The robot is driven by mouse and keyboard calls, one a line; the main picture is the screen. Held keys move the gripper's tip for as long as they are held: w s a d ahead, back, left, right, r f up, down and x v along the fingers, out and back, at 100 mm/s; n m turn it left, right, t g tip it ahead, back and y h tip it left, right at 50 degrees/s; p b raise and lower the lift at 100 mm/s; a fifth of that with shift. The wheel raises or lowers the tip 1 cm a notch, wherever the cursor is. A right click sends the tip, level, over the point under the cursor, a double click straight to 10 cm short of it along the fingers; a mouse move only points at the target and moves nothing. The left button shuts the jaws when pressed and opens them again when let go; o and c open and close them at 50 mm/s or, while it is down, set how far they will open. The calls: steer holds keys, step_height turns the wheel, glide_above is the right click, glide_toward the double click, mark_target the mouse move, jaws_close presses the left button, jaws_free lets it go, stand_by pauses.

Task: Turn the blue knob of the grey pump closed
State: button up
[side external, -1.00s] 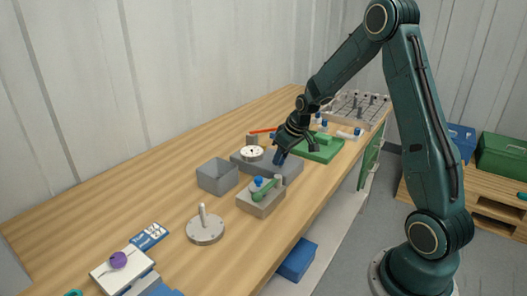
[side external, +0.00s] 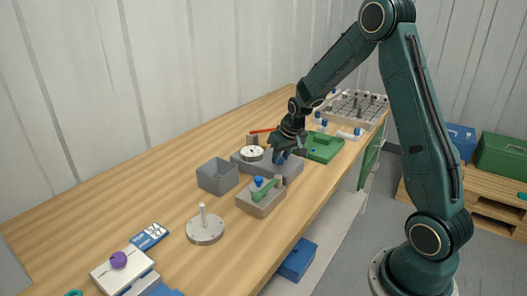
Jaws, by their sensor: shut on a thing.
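The grey pump (side external: 291,168) is a low grey block on the wooden bench, with a round white gauge (side external: 252,153) at its left end. Its blue knob (side external: 279,159) stands on the right part of the block and is partly hidden by my gripper. My gripper (side external: 281,153) points down at the knob, with its dark fingers shut on it. The knob's exact turn angle is too small to tell.
A round metal disc with a post (side external: 205,229) is nearer. The bench's left side is clear.

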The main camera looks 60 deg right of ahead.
steer(key=shift+m+g, duration=0.3)
steer(key=shift+m, duration=0.7)
steer(key=shift+h, duration=0.3)
steer(key=o, duration=1)
steer(key=shift+a+r, duration=0.1)
steer(key=shift+r, duration=0.05)
steer(key=v, duration=1.3)
steer(key=shift+s+r, duration=0.2)
steer(key=shift+r, duration=0.05)
